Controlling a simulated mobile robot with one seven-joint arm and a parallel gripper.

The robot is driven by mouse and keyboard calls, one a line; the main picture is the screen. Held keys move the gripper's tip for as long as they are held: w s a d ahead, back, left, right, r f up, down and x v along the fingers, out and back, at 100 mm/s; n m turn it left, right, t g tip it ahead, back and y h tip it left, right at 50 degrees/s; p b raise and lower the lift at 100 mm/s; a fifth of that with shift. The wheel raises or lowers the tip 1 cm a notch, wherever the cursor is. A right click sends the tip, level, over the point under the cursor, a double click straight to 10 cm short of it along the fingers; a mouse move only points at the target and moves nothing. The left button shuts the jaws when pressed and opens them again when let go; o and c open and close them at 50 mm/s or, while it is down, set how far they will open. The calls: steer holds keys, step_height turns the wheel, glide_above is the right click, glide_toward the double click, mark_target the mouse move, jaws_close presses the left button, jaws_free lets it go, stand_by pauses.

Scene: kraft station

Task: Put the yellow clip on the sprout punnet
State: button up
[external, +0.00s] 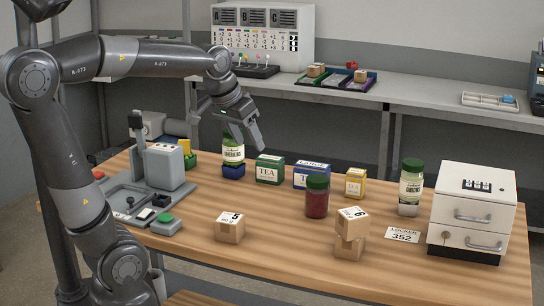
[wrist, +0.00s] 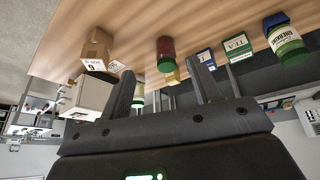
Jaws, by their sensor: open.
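I cannot clearly make out a yellow clip or a sprout punnet. A small yellow piece (external: 184,145) shows behind the grey machine at the left, by a green holder (external: 190,160); whether it is the clip I cannot tell. My gripper (external: 247,143) hangs above the table by a green-labelled jar (external: 233,155) standing on a blue block (external: 233,171). In the wrist view my gripper (wrist: 162,75) is open, with nothing held between its fingers. The jar (wrist: 288,42) appears there at the upper right, outside the fingers.
Tea boxes (external: 270,169), a red jar (external: 317,196) and a white-labelled jar (external: 411,187) stand on the table (external: 285,237). Numbered cartons (external: 230,228) stand near the front. A drawer cabinet (external: 473,210) is at right. The grey machine (external: 164,166) fills the left.

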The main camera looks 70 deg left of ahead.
steer(key=s+d+f+m+h, duration=0.1)
steer(key=s+d+f+m, duration=0.3)
steer(key=s+d, duration=0.6)
steer(key=d+f, duration=0.1)
steer(key=d, duration=0.1)
steer(key=shift+d+f+t, duration=0.2)
steer(key=shift+d+t, duration=0.1)
steer(key=shift+t, duration=0.1)
stand_by(0.3)
